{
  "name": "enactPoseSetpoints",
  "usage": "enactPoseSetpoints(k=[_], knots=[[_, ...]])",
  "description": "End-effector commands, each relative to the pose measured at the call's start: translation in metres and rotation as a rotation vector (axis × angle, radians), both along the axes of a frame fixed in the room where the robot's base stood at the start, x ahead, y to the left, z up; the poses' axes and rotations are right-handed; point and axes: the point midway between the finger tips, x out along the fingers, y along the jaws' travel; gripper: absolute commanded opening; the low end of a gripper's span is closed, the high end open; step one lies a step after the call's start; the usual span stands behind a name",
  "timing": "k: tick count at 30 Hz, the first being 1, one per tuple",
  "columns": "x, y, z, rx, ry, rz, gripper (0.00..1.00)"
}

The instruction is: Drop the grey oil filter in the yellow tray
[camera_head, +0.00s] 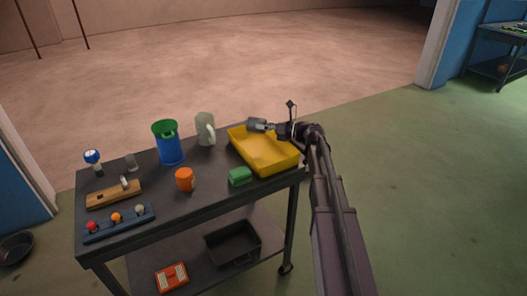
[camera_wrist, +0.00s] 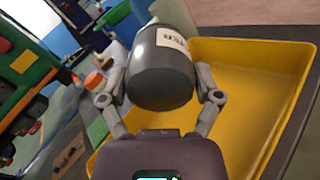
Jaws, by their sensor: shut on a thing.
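The grey oil filter (camera_wrist: 160,72) is a dark grey cylinder with a white label, held between the two fingers of my gripper (camera_wrist: 161,96) in the wrist view. In the head view the filter (camera_head: 257,124) shows small at the far edge of the yellow tray. My gripper (camera_head: 276,127) is shut on it, with the arm reaching in from the right. The yellow tray (camera_head: 265,152) stands on the cart's right end and looks empty. It also shows behind and right of the filter in the wrist view (camera_wrist: 240,110). The height of the filter over the tray is hard to tell.
On the dark cart top (camera_head: 215,182) stand a green block (camera_head: 240,177), an orange cup (camera_head: 185,180), a grey jug (camera_head: 205,130) and a blue bin with green rim (camera_head: 170,145). A wooden tool (camera_head: 113,195) and blue rack (camera_head: 119,224) lie left.

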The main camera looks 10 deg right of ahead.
Motion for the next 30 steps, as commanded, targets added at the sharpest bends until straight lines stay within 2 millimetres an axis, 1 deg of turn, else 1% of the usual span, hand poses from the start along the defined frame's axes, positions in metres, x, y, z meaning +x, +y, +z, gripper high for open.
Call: enactPoseSetpoints(k=[5, 6, 7, 22, 26, 30], knots=[[0.000, 0.000, 0.001, 0.001, -0.001, 0.000, 0.25], [0.000, 0.000, 0.001, 0.001, -0.001, 0.000, 0.94], [0.000, 0.000, 0.001, 0.001, -0.001, 0.000, 1.00], [-0.001, 0.000, 0.000, 0.000, 0.000, 0.001, 1.00], [-0.003, -0.006, 0.000, 0.000, 0.000, 0.000, 1.00], [-0.008, -0.016, 0.000, 0.000, 0.000, 0.000, 1.00]])
